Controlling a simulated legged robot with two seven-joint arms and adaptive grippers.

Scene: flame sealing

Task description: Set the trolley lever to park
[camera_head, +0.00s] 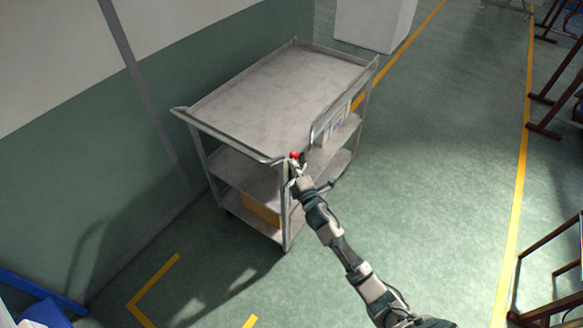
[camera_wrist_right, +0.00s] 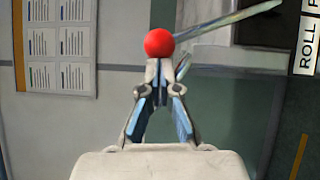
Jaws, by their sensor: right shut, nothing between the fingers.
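The grey metal trolley (camera_head: 275,88) stands beside the wall, with an upper tray and lower shelves. The lever's red ball knob (camera_head: 294,155) shows at the trolley's near right corner. In the right wrist view the red knob (camera_wrist_right: 159,43) sits just beyond my fingertips, with a grey rod running up and right behind it. My right gripper (camera_head: 297,167) is at the knob, its fingers shut with nothing between them. In the wrist view the gripper (camera_wrist_right: 160,68) overlaps the knob's lower edge; I cannot tell whether they touch. My left gripper is not in view.
A label reading "ROLL" (camera_wrist_right: 306,45) is at the right of the wrist view. Papers (camera_wrist_right: 60,42) hang at its left. A white box (camera_head: 375,22) stands behind the trolley. Open floor (camera_head: 440,150) lies to the right, with dark frames (camera_head: 555,100) at the far right.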

